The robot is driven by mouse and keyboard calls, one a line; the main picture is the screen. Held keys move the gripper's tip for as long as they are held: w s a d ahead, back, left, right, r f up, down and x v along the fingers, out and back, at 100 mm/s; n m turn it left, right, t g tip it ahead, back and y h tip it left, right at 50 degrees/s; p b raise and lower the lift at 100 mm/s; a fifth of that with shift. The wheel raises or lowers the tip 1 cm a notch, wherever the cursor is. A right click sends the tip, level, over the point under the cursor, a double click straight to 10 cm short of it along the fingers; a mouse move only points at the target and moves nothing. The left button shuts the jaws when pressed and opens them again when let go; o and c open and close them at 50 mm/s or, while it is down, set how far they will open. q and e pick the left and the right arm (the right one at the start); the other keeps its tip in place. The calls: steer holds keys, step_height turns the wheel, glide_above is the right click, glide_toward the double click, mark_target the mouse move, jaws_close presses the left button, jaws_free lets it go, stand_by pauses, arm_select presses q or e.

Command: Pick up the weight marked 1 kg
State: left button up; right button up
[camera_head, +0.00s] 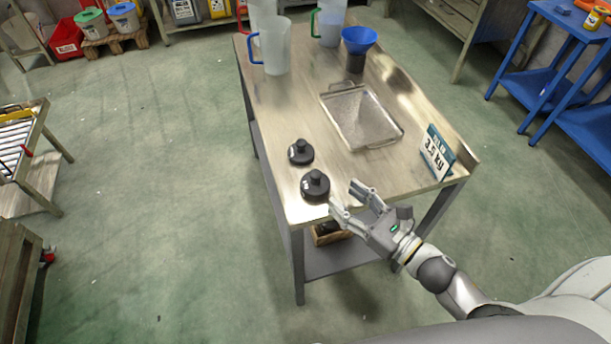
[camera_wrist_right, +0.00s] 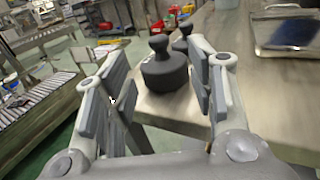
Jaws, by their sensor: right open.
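Two black knobbed weights stand upright on the metal table near its front left corner. The nearer weight (camera_head: 315,186) looks larger; the other weight (camera_head: 301,152) stands just behind it. Each has a small pale mark, too small to read, so I cannot tell which is 1 kg. My right gripper (camera_head: 347,197) is open and empty, just right of the nearer weight at the front of the table. In the right wrist view the nearer weight (camera_wrist_right: 166,72) shows ahead between the spread fingers, with the farther weight (camera_wrist_right: 182,43) partly hidden behind it. My left gripper is not in view.
On the table (camera_head: 290,110), a metal tray (camera_head: 362,118) lies right of the weights. A sign card (camera_head: 436,152), seemingly reading 3.5 kg, stands at the right edge. Jugs (camera_head: 275,47) and a blue funnel (camera_head: 359,40) stand at the back. The tabletop between weights and tray is clear.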

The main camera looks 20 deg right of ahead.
mark_target(320, 179)
steer(key=shift+x, duration=1.2)
steer(key=shift+w+a+r+p, duration=0.2)
steer(key=shift+w+a+p, duration=0.15)
steer(key=shift+w, duration=0.3)
steer(key=shift+w+a+f, duration=0.1)
steer(key=shift+w, duration=0.2)
steer(key=shift+w+a, duration=0.35)
steer(key=shift+w, duration=0.05)
steer(key=shift+p+x, duration=0.7)
steer(key=shift+x, duration=1.6)
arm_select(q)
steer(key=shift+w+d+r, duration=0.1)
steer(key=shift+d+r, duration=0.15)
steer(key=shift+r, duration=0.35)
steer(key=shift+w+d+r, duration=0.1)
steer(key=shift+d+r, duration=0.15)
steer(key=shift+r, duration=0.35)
arm_select(e)
steer(key=shift+s+f, duration=0.1)
jaws_close()
